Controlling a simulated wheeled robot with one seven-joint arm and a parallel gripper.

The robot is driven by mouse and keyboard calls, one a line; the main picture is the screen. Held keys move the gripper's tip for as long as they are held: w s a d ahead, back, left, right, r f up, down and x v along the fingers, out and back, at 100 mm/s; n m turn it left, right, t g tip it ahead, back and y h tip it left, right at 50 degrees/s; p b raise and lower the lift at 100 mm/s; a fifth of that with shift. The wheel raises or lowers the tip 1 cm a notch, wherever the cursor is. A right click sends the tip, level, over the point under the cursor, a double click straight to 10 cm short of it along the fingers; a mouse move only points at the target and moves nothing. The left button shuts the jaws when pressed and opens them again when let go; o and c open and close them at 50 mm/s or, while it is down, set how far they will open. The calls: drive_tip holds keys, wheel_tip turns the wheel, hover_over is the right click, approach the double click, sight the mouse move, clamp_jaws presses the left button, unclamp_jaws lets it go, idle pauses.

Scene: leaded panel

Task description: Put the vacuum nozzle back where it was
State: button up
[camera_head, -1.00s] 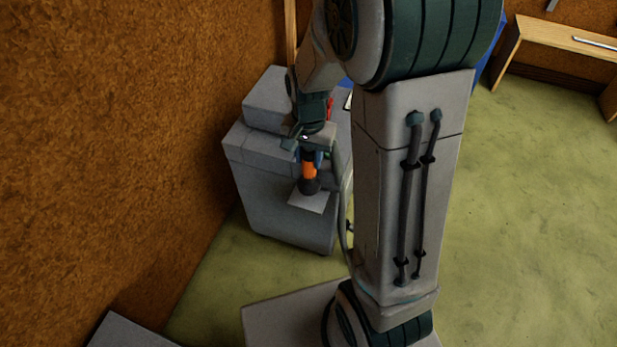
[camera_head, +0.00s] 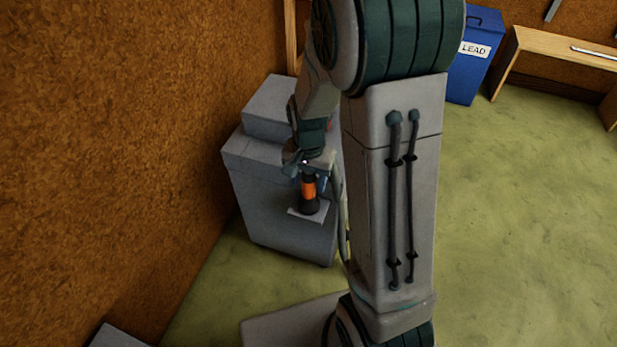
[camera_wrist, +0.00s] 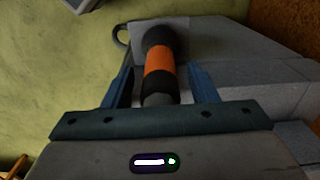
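The vacuum nozzle (camera_head: 308,190), dark with an orange band, stands upright at a small pale plate (camera_head: 296,212) on the front of the grey cabinet. In the wrist view the nozzle (camera_wrist: 160,70) lies between my gripper's blue fingers, its wide dark end at the plate (camera_wrist: 142,32). My gripper (camera_wrist: 160,80) is open, with a gap showing between each finger and the nozzle. In the head view my gripper (camera_head: 312,172) is at the nozzle's upper end. Whether the nozzle is fully seated on the plate is hard to tell.
The grey cabinet (camera_head: 265,200) stands against the brown wall (camera_head: 120,150). A hose (camera_head: 341,215) runs down beside the nozzle, partly hidden by my arm. A blue bin marked LEAD (camera_head: 470,70) and a wooden bench (camera_head: 560,48) stand at the back right. Green floor is clear at right.

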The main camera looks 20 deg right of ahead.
wheel_tip(320, 180, up, 11)
drive_tip(key=p, duration=0.3)
drive_tip(key=shift+r, duration=0.1)
drive_tip(key=shift+s+r, duration=0.1)
drive_tip(key=shift+r, duration=0.55)
drive_tip(key=s+r+n, duration=0.2)
drive_tip(key=s+n, duration=0.1)
drive_tip(key=s, duration=0.3)
drive_tip(key=s+r+n+t, duration=0.1)
drive_tip(key=s+r+n, duration=0.1)
drive_tip(key=s+n, duration=0.2)
drive_tip(key=s, duration=0.3)
drive_tip(key=shift+s+d+r+t, duration=0.2)
drive_tip(key=shift+d+r+t, duration=0.05)
drive_tip(key=shift+r+t, duration=0.05)
